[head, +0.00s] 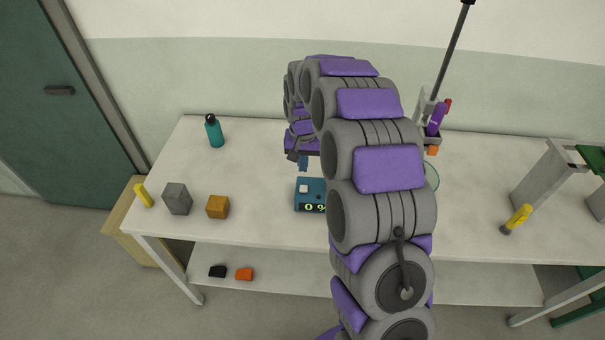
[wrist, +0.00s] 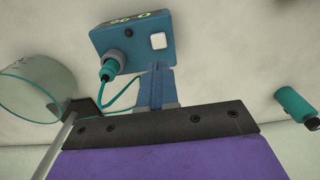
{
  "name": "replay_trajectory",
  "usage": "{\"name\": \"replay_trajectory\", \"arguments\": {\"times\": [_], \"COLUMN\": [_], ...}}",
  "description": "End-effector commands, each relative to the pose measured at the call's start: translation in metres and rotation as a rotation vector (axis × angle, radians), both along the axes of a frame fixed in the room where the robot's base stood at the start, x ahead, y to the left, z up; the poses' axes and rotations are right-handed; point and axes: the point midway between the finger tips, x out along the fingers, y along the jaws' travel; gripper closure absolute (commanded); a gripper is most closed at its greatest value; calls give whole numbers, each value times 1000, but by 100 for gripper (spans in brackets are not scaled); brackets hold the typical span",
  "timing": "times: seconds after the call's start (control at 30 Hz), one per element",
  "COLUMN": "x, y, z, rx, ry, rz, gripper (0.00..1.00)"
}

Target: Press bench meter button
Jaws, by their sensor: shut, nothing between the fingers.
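The bench meter (head: 309,195) is a blue box with a lit display on the white table, partly hidden by my arm in the head view. It also shows at the top of the wrist view (wrist: 133,48). Its white square button (wrist: 158,41) is visible there, and the button also shows in the head view (head: 304,188). My gripper (head: 303,164) is above and behind the meter in the head view. In the wrist view its blue fingers (wrist: 157,70) are together and empty, with their tips close to the button in the picture. I cannot tell whether they touch the meter.
A teal connector and cable (wrist: 108,69) join the meter, beside a clear glass vessel (wrist: 40,88). A teal bottle (head: 214,131), grey block (head: 177,199), orange block (head: 218,207) and yellow object (head: 143,196) stand left.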

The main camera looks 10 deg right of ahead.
Motion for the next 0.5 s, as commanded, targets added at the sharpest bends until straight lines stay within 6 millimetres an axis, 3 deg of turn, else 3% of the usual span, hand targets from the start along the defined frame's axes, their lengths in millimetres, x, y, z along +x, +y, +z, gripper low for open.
{"name": "replay_trajectory", "arguments": {"times": [0.03, 0.2, 0.5], "x": [1, 2, 1], "y": [0, 0, 0], "z": [13, 37, 41], "rx": [0, 1, 1], "ry": [-4, -4, -3], "rz": [0, -1, 0], "gripper": [100, 100, 100]}}
